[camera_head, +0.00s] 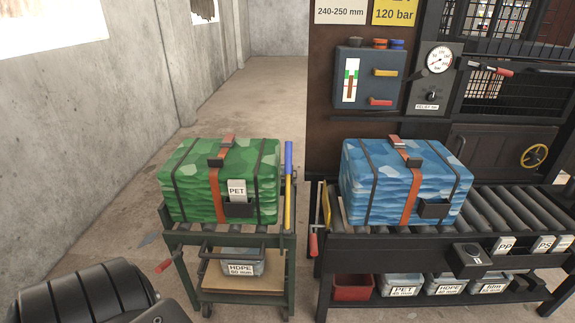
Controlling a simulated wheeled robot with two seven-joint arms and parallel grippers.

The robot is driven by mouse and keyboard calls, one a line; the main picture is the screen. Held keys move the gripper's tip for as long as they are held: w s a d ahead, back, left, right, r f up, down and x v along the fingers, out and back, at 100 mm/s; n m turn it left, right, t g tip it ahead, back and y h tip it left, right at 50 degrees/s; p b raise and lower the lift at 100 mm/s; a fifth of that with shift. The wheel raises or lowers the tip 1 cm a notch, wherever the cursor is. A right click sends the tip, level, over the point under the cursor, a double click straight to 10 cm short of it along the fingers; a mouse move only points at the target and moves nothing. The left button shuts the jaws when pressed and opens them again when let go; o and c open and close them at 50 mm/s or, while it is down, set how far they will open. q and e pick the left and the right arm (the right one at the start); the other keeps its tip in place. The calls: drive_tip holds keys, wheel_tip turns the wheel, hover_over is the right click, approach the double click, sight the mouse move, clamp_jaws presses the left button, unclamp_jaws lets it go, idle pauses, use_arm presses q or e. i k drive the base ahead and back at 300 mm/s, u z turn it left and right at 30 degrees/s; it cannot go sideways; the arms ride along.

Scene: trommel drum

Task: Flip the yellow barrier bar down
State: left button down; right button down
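A yellow bar with a blue upper end (288,185) stands upright at the right side of the green cart, beside the green bale (215,182). A second, shorter yellow piece (326,207) stands at the left end of the roller table. I cannot tell for sure which is the barrier bar. The blue bale (370,185) rests on the roller table (400,240), to the right of the shorter yellow piece. Neither of my grippers shows in the head view.
The green cart (180,238) has a red-tipped lever at its left. A red-handled lever (313,243) hangs at the roller table's left end. A narrow gap separates cart and table. Bins stand below both. A control box (367,78) and gauge (438,60) are behind.

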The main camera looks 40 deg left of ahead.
sight(289, 145)
drive_tip(key=k, duration=1.3)
drive_tip(key=z, duration=0.65)
drive_tip(key=i, duration=1.25)
drive_tip(key=u, duration=0.25)
drive_tip(key=i, duration=0.75)
drive_tip(key=u, duration=0.9)
drive_tip(key=i, duration=0.25)
drive_tip(key=u, duration=0.2)
